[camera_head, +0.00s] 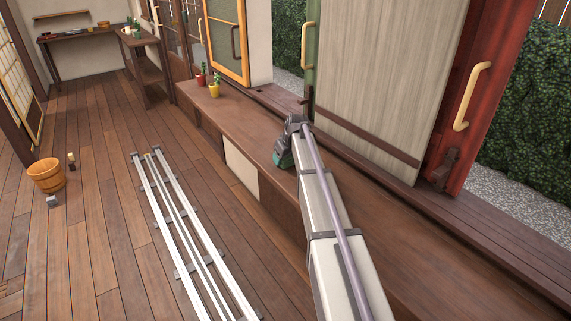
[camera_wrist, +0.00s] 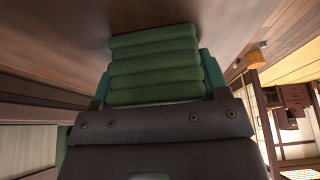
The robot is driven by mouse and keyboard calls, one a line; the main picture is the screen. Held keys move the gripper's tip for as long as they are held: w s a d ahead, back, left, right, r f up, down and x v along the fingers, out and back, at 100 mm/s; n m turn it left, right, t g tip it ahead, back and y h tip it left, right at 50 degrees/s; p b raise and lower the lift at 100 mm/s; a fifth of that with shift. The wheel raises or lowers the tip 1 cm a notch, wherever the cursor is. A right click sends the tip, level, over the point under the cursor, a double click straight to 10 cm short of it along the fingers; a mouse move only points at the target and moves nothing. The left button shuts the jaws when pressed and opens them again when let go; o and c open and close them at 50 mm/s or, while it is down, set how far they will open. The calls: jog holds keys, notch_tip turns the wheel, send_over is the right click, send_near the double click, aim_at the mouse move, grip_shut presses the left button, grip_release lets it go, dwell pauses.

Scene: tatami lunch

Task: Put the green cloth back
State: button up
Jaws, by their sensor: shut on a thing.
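My gripper (camera_head: 284,155) is low over the long wooden ledge, left of the pale sliding panel, in the head view. In the wrist view my gripper (camera_wrist: 155,85) has a teal finger at each side of the green cloth (camera_wrist: 154,62) and is shut on it. The cloth looks folded into several ridges. A brown wooden surface lies close beyond it; I cannot tell whether the cloth touches it. In the head view the cloth is hard to tell apart from the teal fingers.
Two small potted plants, one in a yellow pot (camera_head: 214,90) and one in a red pot (camera_head: 200,80), stand farther along the ledge (camera_head: 245,122). The pale panel (camera_head: 395,80) stands right of my arm.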

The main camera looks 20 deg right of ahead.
jog(key=shift+f, duration=0.1)
jog(key=o, duration=0.8)
jog(key=a+p+v, duration=0.1)
jog(key=p+v, duration=1)
jog(key=v, duration=0.1)
jog(key=s+a+g, duration=0.1)
jog(key=s+a, duration=0.6)
jog(key=s, duration=0.3)
jog(key=s+a+m+g, duration=0.1)
jog(key=s+a+g, duration=0.1)
jog(key=s+a, duration=0.6)
jog(key=s+a+g, duration=0.1)
jog(key=s+a, duration=0.7)
jog(key=s, duration=0.5)
jog(key=shift+f+m+g+h, duration=0.3)
jog(key=shift+f+m+h, duration=0.05)
jog(key=shift+m+h, duration=0.05)
